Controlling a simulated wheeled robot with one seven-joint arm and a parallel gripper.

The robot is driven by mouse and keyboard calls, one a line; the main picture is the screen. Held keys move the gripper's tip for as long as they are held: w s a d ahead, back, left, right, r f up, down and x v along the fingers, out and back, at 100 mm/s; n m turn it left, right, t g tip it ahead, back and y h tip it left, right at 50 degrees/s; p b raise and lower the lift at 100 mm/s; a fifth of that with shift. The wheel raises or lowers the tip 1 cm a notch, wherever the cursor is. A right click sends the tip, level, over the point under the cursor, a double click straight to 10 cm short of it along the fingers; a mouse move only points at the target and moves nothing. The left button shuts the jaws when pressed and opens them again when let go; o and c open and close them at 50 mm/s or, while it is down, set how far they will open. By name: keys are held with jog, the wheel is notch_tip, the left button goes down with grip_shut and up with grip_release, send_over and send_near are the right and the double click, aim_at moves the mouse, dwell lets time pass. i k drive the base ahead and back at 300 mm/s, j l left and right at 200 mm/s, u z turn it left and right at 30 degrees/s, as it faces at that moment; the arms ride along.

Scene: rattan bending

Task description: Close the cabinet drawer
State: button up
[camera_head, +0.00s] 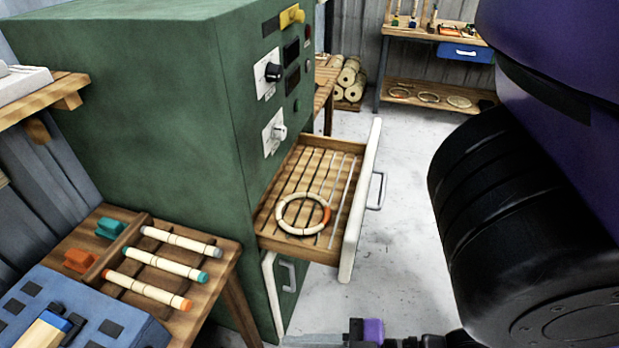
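The green cabinet (150,110) stands at the left and centre of the head view. Its wooden drawer (285,241) is pulled out to the right, with a white front (362,200) and a metal bar handle (376,191). A pale ring with orange bands (302,214) lies on the drawer's slatted bottom, beside thin grey rods. My gripper (366,332) seems to show only in part at the bottom edge, as black and purple pieces below and apart from the drawer front. Its fingers are not clear, so I cannot tell whether it is open.
A wooden bench (205,238) with rattan sticks and a blue box (75,312) are at the lower left. Below the drawer is a white-edged compartment with a handle (288,275). Bare floor (405,150) lies right of the drawer. A shelf (430,88) stands at the back.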

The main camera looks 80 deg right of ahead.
aim_at(342, 254)
jog(key=k+j+z, duration=0.1)
jog(key=z, duration=1.45)
jog(key=k+l+z, duration=0.3)
jog(key=i+l+z, duration=0.1)
jog(key=z, duration=0.25)
jog(key=i+l+z, duration=0.15)
jog(key=z, duration=0.25)
